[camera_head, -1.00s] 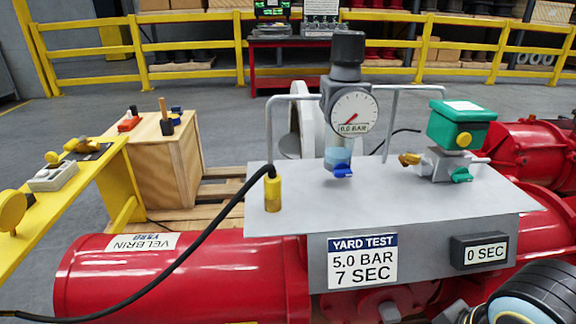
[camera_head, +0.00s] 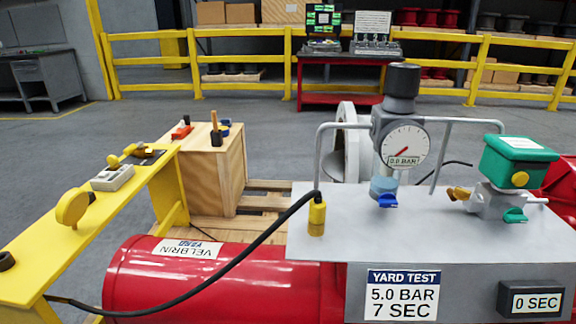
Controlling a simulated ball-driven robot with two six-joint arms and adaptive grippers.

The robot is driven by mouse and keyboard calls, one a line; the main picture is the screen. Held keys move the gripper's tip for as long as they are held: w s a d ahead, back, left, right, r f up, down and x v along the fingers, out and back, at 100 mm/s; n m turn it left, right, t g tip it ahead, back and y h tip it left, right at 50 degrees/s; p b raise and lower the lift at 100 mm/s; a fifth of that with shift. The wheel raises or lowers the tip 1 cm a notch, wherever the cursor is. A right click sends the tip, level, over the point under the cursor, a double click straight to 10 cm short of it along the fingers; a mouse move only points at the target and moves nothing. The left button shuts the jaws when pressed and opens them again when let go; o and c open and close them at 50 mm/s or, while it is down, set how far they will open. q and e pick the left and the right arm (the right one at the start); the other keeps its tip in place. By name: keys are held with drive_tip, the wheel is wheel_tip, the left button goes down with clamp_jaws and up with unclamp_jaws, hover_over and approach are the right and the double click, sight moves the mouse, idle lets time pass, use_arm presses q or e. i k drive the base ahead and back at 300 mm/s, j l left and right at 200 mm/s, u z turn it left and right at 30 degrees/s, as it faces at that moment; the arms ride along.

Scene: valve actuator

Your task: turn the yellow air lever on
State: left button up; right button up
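Several yellow parts are in view, and I cannot tell for sure which is the air lever. A small yellow handle (camera_head: 121,156) is on the far part of the yellow beam at left. A yellow round knob (camera_head: 73,207) stands nearer on that beam. On the grey panel (camera_head: 335,247), a brass-yellow fitting (camera_head: 458,193) sits left of the valve under the green box (camera_head: 517,161). A small green handle (camera_head: 515,215) is on that valve. A dial gauge (camera_head: 404,144) reads 0.0 BAR, with a blue handle (camera_head: 387,201) below. Neither gripper is in view.
A black hose (camera_head: 235,254) runs from a yellow connector (camera_head: 317,214) on the panel to the beam (camera_head: 45,245). A red cylinder (camera_head: 130,285) lies below. A wooden crate (camera_head: 215,178) stands behind. Yellow railing (camera_head: 270,55) crosses the back; open floor lies before it.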

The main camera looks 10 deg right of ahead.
sight(132, 148)
drive_tip(key=j+u, duration=0.15)
drive_tip(key=u, duration=0.15)
drive_tip(key=j+u, duration=0.1)
drive_tip(key=u, duration=0.2)
drive_tip(key=i+j+u, duration=0.45)
drive_tip(key=j, duration=0.25)
drive_tip(key=i+j+u, duration=0.45)
drive_tip(key=j, duration=0.15)
drive_tip(key=i+j+u, duration=0.6)
drive_tip(key=i, duration=0.35)
drive_tip(key=i+j+u, duration=0.1)
drive_tip(key=i, duration=0.45)
drive_tip(key=i+l+z, duration=0.1)
drive_tip(key=i+z, duration=0.5)
drive_tip(key=z, duration=0.2)
drive_tip(key=i+z, duration=0.35)
drive_tip(key=i+j+z, duration=0.2)
drive_tip(key=z, duration=0.2)
